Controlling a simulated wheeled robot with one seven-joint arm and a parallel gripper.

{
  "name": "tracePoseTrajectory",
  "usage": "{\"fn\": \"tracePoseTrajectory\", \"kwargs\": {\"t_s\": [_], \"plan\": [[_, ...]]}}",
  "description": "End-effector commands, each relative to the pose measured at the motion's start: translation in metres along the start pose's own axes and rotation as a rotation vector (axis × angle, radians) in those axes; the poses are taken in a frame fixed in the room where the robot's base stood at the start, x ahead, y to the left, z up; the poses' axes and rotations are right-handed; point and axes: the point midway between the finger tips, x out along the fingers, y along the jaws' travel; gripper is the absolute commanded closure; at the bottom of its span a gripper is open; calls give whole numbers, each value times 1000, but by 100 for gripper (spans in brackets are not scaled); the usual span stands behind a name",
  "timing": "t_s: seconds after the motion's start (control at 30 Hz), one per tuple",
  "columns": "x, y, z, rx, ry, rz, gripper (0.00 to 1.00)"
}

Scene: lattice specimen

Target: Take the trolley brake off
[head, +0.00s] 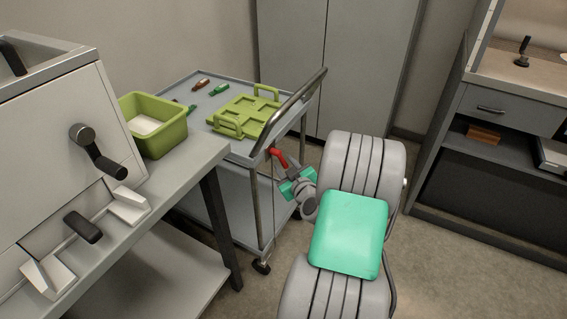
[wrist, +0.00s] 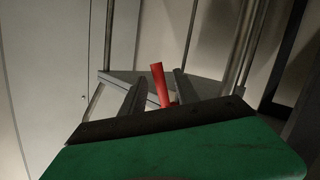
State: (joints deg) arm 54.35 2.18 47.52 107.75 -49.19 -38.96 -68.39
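The trolley (head: 262,205) is grey, with a raised push handle (head: 298,97) and castors, and stands beyond the bench. A red brake lever (head: 275,154) sits at its near right side, below the handle. My gripper (head: 289,168) is at this lever. In the wrist view the red lever (wrist: 160,84) stands up, slightly tilted, between my two dark fingers. Gaps show on both sides of it, so my gripper is open around it and not closed on it.
A green bin (head: 160,142) stands on the bench (head: 185,172) at left, beside a grey machine (head: 50,150). Shelving (head: 480,180) is at right. Floor is clear between.

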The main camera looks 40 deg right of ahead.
Motion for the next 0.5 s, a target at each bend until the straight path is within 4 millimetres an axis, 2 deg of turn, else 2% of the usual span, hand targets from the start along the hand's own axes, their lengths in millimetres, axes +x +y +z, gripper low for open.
{"fn": "tracePoseTrajectory", "kwargs": {"t_s": [0.1, 0.2, 0.3, 0.5], "plan": [[-27, 2, 0, 2, -1, 5, 63], [-44, 2, 0, -1, -1, 5, 63], [-53, 1, 0, -1, 0, 3, 63], [-54, 0, 0, -1, 1, 1, 63]]}}
